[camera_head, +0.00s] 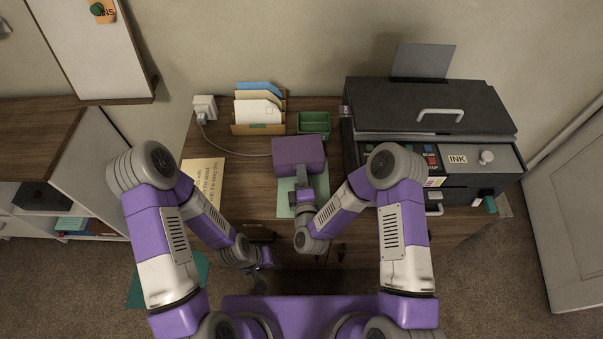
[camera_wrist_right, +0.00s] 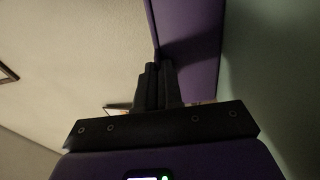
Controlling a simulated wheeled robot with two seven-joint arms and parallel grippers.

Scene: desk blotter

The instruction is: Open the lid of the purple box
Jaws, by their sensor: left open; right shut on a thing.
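The purple box (camera_head: 298,150) is on the desk in the middle of the head view. My right gripper (camera_head: 303,187) is at its near side and hides part of it. In the right wrist view, the fingers of my right gripper (camera_wrist_right: 158,84) are close together at the edge of a purple panel (camera_wrist_right: 190,48), which I take as the box's lid. How far the lid stands open cannot be told. My left gripper (camera_head: 264,262) is open and empty, low in front of the desk's near edge, away from the box.
A pale green blotter (camera_head: 286,205) lies under the box area. A letter holder (camera_head: 259,129) and a green tray (camera_head: 314,122) stand behind it. A black printer (camera_head: 425,105) fills the right side. A yellow note (camera_head: 203,175) and a white charger (camera_head: 205,107) with a cable are at left.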

